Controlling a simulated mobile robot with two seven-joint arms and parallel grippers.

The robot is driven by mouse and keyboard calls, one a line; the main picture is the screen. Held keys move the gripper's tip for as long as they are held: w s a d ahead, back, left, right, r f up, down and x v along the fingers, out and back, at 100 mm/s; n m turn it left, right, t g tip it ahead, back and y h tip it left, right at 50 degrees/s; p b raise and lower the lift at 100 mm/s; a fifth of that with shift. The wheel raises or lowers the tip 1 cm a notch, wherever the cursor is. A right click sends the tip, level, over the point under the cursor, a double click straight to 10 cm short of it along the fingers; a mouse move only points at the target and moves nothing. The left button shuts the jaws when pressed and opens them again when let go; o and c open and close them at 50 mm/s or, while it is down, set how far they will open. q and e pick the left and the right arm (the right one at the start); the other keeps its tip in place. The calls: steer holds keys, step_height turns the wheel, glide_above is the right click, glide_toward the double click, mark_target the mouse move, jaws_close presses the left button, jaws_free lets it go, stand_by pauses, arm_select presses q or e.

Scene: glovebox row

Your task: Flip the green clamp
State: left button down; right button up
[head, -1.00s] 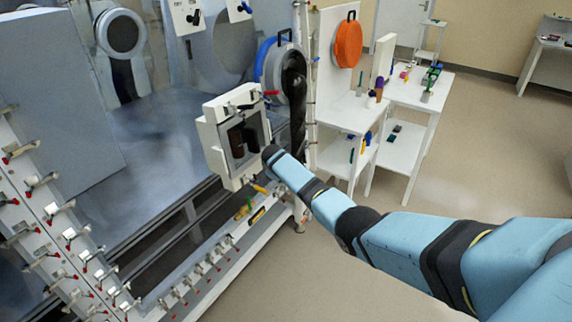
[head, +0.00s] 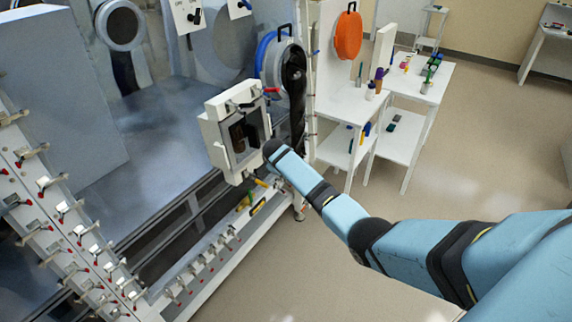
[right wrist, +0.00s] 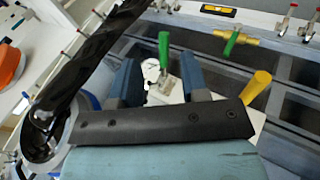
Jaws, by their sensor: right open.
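The green clamp (right wrist: 163,50) shows in the right wrist view as an upright green handle on a metal base, fixed to a white surface. My right gripper (right wrist: 159,80) is open, with one dark blue finger on each side of the clamp's lower part in the picture. I cannot tell whether a finger touches it. In the head view my right arm reaches to the white box-like housing (head: 214,140), and the gripper and this clamp are hidden there. My left gripper is not in view.
A yellow handle (right wrist: 256,85) stands close right of the fingers. A second green handle (right wrist: 231,42) sits on a yellow pipe beyond. A black hanging glove (head: 295,85) is behind the housing. White tables (head: 345,112) stand farther right. The floor (head: 300,265) is open.

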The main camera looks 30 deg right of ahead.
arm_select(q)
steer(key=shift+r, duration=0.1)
arm_select(e)
steer(key=s+r, duration=0.1)
steer(key=s+a+r, duration=0.1)
steer(key=s+r, duration=0.1)
steer(key=r, duration=0.1)
steer(key=shift+s+a, duration=0.4)
arm_select(q)
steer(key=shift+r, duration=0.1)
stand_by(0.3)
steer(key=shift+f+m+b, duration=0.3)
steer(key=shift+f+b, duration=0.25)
steer(key=shift+b, duration=0.35)
arm_select(e)
steer(key=v, duration=1.3)
steer(key=shift+s+a+r, duration=0.2)
steer(key=shift+r, duration=0.05)
